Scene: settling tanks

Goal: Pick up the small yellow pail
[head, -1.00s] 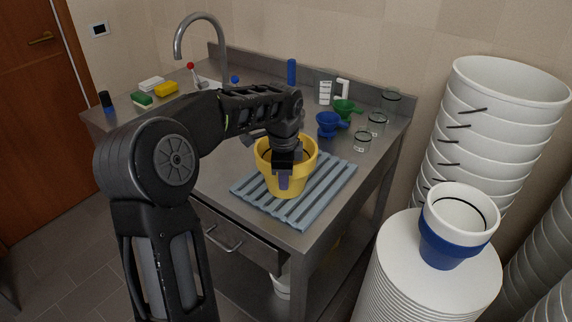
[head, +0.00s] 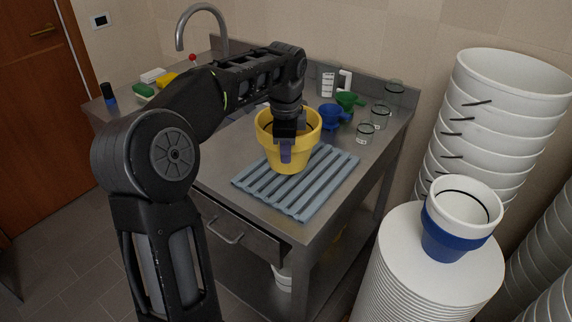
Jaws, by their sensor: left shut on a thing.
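The small yellow pail (head: 268,150) is upright over the blue-grey slatted mat (head: 325,179) on the steel counter. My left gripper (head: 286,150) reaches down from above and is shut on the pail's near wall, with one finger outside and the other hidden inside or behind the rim. The pail looks raised a little above the slats. My right gripper is not in view.
Blue (head: 333,116) and green (head: 348,101) funnels and glass beakers (head: 366,131) stand right of the pail. A tap (head: 201,14) is behind. A white pail with a blue band (head: 450,225) sits on stacked lids at right, before tall stacked white buckets (head: 493,110).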

